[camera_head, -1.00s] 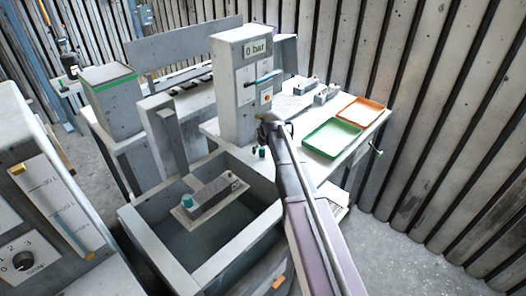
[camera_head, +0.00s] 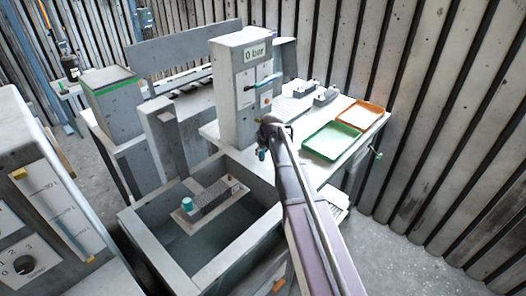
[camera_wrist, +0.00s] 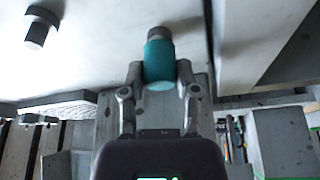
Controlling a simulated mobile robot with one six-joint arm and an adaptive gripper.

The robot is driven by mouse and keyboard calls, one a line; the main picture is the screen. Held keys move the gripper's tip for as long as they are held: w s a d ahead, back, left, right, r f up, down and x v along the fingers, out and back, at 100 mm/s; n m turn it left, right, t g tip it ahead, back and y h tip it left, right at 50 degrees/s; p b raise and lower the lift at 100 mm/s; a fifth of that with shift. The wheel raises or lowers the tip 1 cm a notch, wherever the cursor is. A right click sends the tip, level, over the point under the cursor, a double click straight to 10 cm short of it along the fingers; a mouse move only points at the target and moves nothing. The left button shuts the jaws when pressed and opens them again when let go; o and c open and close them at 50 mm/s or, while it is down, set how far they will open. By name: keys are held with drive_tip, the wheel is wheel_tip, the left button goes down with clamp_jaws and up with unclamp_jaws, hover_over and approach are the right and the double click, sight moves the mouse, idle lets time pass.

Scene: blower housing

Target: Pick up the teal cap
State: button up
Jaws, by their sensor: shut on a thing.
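The teal cap (camera_wrist: 159,62) shows in the wrist view between the two fingers of my gripper (camera_wrist: 160,88), which are shut on it. A grey-brown end piece sticks out of its far end, over a pale surface. I cannot tell how far it is from that surface. In the head view my gripper (camera_head: 263,149) is above the near edge of the bench, beside the grey column, with the teal cap (camera_head: 262,155) small at its tip. Another teal piece (camera_head: 187,204) sits on the block in the tank.
A dark fitting (camera_wrist: 40,28) stands on the pale surface at upper left in the wrist view. The grey tank (camera_head: 150,238) holds a block (camera_head: 215,197) on a plate. The gauge column (camera_head: 238,110) stands close by. A green tray (camera_head: 333,140) and orange tray (camera_head: 363,112) lie right.

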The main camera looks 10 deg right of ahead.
drive_tip(key=shift+r+p, duration=1.4)
drive_tip(key=shift+r, duration=0.2)
drive_tip(key=s+a+r+p, duration=0.1)
drive_tip(key=s+a, duration=0.1)
drive_tip(key=s, duration=1.4)
drive_tip(key=shift+a, duration=0.25)
drive_tip(key=shift+r, duration=0.1)
